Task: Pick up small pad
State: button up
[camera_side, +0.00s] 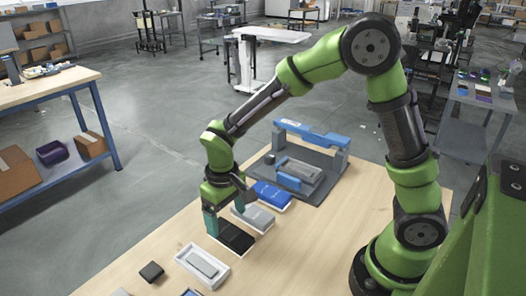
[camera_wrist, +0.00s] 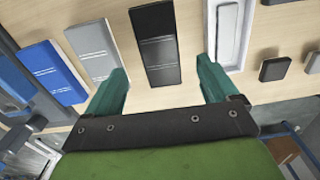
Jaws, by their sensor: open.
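A small dark square pad (camera_side: 151,271) lies flat on the wooden table at the front left in the side view. In the wrist view a small dark pad (camera_wrist: 275,69) lies right of the white tray, with another dark piece (camera_wrist: 314,64) at the right edge. I cannot tell which piece is the small pad named. My gripper (camera_side: 229,210) is open and empty; it also shows in the wrist view (camera_wrist: 162,72). Its fingers stand either side of a flat black box (camera_side: 236,237), which also lies between the fingertips in the wrist view (camera_wrist: 158,45).
A white tray (camera_side: 183,257) holding a grey slab lies beside the black box. A grey box (camera_side: 254,217) and a blue box (camera_side: 271,195) lie behind it. A dark grey mat (camera_side: 325,185) carries a blue-and-grey fixture (camera_side: 312,135). Bare table is at the front right.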

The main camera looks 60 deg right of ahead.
aim_at(228, 231)
jog(key=shift+f, duration=3.2)
jog(key=shift+c, duration=0.3)
jog(key=shift+w, duration=0.1)
jog(key=c, duration=1)
jog(key=shift+r, duration=0.2)
